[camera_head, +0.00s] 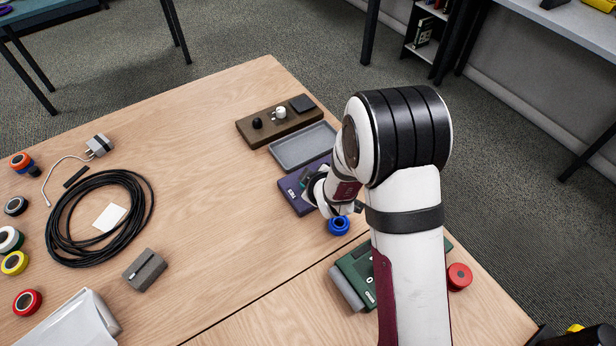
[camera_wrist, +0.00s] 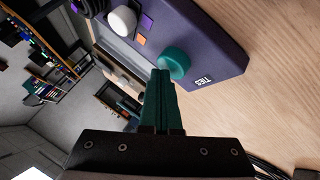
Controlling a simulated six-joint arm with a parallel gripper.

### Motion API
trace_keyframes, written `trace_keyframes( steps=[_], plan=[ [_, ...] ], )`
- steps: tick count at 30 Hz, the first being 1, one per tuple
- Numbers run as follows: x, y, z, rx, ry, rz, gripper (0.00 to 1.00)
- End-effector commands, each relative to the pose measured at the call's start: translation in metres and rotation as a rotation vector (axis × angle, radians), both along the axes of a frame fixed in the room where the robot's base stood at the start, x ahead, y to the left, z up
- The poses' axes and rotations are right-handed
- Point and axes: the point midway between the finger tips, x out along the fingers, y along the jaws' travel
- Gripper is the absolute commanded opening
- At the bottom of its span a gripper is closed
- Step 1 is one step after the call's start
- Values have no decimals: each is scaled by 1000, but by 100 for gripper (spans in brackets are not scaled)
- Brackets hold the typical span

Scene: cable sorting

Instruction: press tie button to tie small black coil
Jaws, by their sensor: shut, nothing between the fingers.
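A purple box (camera_head: 290,198) marked TIES lies near the table's right side, partly hidden behind my arm. In the wrist view the box (camera_wrist: 205,35) shows a round teal button (camera_wrist: 174,63) on its face and a white knob (camera_wrist: 122,20). My gripper (camera_wrist: 162,75) is shut and empty, its teal fingertips right at the button's edge. I cannot tell whether they touch it or press it. A dark rounded thing (camera_wrist: 90,6) at the top edge of the wrist view may be the small black coil; it is cut off and unclear.
A grey tray (camera_head: 303,147) and a brown block with knobs (camera_head: 280,122) stand behind the box. A blue ring (camera_head: 339,225) lies in front. A large black cable coil (camera_head: 55,220) and several tape rolls lie left. The middle of the table is clear.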

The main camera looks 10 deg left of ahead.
Motion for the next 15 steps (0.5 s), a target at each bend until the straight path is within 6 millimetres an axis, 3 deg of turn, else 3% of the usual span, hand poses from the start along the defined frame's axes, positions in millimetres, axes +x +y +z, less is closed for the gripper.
trace_keyframes(
  steps=[15],
  plan=[
    [0, 0, 8, 0, 1, -1, 0]
  ],
)
